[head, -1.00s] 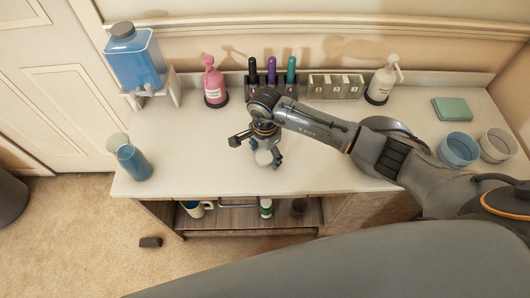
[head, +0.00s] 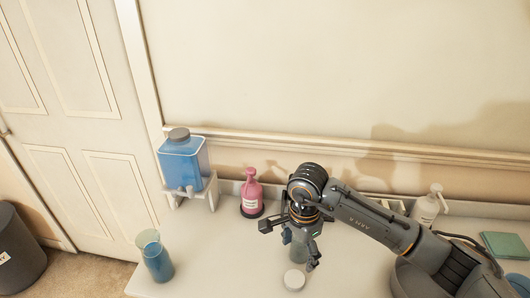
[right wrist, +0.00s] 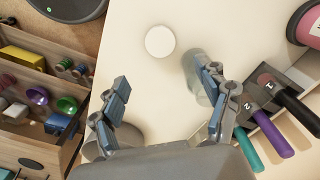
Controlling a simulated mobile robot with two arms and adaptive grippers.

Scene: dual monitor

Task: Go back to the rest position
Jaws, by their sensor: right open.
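My right gripper (head: 290,243) hangs over the white counter (head: 215,275), with its fingers spread and nothing held between them. In the right wrist view the two fingers (right wrist: 160,90) are wide apart. A clear jar (right wrist: 190,68) stands beside and partly behind the right-hand finger; I cannot tell whether they touch. It shows partly hidden below the gripper in the head view (head: 298,252). A white round lid (head: 294,280) lies on the counter near the jar, and also shows in the right wrist view (right wrist: 160,41). My left gripper is not in view.
A blue dispenser (head: 184,163), a pink pump bottle (head: 251,195) and a white bottle (head: 427,207) line the counter's back. A blue cup (head: 155,257) stands at the left. Open shelves (right wrist: 40,80) lie below.

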